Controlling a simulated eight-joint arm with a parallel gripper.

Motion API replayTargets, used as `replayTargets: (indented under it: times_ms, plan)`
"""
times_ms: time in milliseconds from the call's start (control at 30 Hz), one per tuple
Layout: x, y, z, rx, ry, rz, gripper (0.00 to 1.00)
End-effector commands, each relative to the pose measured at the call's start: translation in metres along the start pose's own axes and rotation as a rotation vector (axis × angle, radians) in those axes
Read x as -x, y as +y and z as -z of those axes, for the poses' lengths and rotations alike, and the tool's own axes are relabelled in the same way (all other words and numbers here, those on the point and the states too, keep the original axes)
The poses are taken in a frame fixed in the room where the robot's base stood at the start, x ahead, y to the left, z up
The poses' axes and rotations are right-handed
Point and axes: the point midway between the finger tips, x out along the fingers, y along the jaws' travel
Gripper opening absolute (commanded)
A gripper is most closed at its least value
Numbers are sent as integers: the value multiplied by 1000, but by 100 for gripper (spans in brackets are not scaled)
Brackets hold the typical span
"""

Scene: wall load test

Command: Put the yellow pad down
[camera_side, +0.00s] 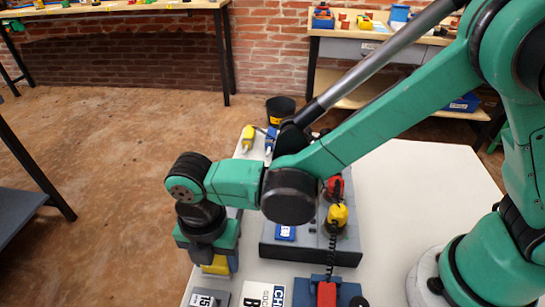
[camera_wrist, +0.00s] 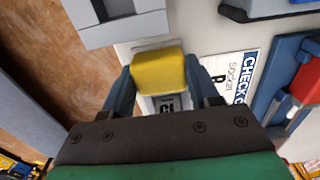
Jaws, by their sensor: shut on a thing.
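The yellow pad (camera_wrist: 159,73) is between the two fingers of my gripper (camera_wrist: 160,82) in the wrist view, with a finger on each side. In the side view the pad (camera_side: 217,265) shows below my gripper (camera_side: 219,260), near the left edge of the white table (camera_side: 420,180). A grey plate with a white number label (camera_side: 205,299) lies close by. In the wrist view the label (camera_wrist: 168,103) shows just past the pad, which hides part of it. I cannot tell whether the pad touches anything beneath it.
A white printed card (camera_side: 263,294) lies right of the labelled plate. A blue holder with a red part (camera_side: 326,294) is farther right. A grey panel (camera_side: 310,248) with red and yellow fittings stands behind. A yellow item (camera_side: 248,138) is at the far edge. The table's right side is clear.

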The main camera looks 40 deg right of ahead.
Motion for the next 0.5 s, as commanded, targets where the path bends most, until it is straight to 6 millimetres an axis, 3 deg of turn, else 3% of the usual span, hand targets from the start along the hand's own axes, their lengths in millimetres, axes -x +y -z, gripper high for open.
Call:
replayTargets:
  times_ms: [100, 467, 500]
  plan:
    - [-9, 0, 0, 0, 0, 0, 0]
    - [-12, 0, 0, 0, 0, 0, 0]
    - [-12, 0, 0, 0, 0, 0, 65]
